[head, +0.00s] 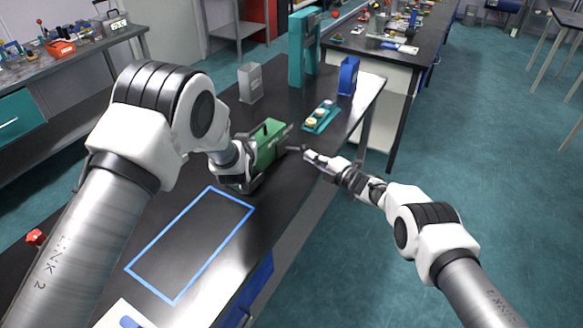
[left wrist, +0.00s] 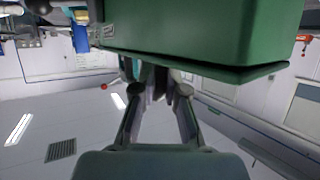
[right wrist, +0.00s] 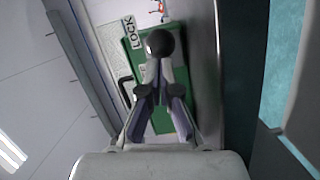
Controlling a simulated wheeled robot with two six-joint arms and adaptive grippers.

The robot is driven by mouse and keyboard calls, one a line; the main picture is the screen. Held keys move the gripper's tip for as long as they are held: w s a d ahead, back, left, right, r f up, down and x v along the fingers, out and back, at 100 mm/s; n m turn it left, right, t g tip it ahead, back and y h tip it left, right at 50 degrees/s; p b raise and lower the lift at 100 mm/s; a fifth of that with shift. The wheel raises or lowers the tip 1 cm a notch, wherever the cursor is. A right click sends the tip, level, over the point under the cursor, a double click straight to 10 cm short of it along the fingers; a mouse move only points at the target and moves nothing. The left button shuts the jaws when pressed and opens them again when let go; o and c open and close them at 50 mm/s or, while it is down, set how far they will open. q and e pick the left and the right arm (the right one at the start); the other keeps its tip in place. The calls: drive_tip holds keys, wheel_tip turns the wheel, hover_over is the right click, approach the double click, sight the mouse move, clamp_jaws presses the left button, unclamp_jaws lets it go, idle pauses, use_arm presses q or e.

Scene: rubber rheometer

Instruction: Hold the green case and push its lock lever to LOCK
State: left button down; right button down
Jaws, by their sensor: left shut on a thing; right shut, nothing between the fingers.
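The green case (head: 268,146) stands on the dark bench, a dark handle on its top. My left gripper (left wrist: 160,82) is shut on the case; in the left wrist view the green body (left wrist: 200,35) fills the top and hides what lies between the fingertips. My right gripper (head: 304,152) is shut and empty, just right of the case. In the right wrist view its fingertips (right wrist: 160,88) point at a black ball knob (right wrist: 160,43), apparently the lock lever's. Whether they touch it, I cannot tell. The LOCK label (right wrist: 131,32) is up and left of the knob.
A blue-outlined rectangle (head: 190,243) on the bench nearer me is empty. Behind the case are a grey box (head: 250,83), a teal tray (head: 321,118) with several round items, a teal stand (head: 297,50) and a blue holder (head: 348,76).

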idle(0.6)
drive_tip(key=shift+s+d+r, duration=0.1)
drive_tip(key=shift+s+r, duration=0.05)
drive_tip(key=shift+s, duration=0.5)
drive_tip(key=shift+s+d+r, duration=0.15)
drive_tip(key=shift+s+r, duration=0.05)
drive_tip(key=shift+s, duration=0.85)
drive_tip(key=s+d, duration=0.1)
drive_tip(key=d, duration=0.9)
drive_tip(key=shift+s+r, duration=0.2)
drive_tip(key=shift+r, duration=0.05)
use_arm(q)
drive_tip(key=c, duration=1.1)
unclamp_jaws()
drive_tip(key=shift+c, duration=0.2)
